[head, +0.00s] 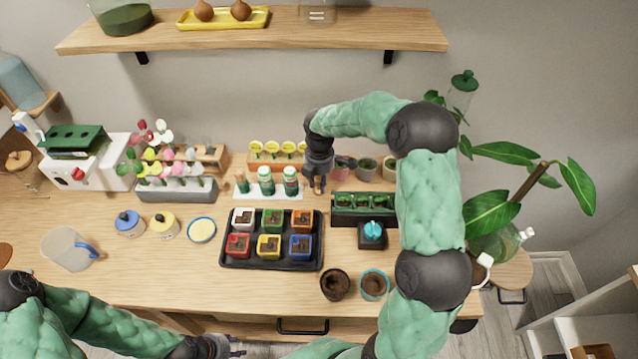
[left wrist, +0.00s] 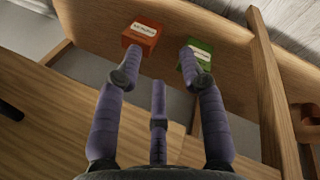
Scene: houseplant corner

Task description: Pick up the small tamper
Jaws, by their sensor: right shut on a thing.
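My right gripper (head: 319,183) reaches down at the back of the bench, just right of the white tray (head: 272,192) with green bottles. It is shut on a small wood-coloured thing, which I take to be the small tamper; the fingers hide most of it, and I cannot tell whether it touches the bench. My left gripper (head: 234,347) is low at the front edge of the bench. In the left wrist view its fingers (left wrist: 158,85) are spread and empty.
A black tray (head: 229,259) of coloured pots stands mid-bench. Two brown-filled pots (head: 335,284) stand at the front right. A green seedling tray (head: 350,218) is right of the right gripper. A red box (left wrist: 142,35) and a green box (left wrist: 197,60) lie beyond the left fingers.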

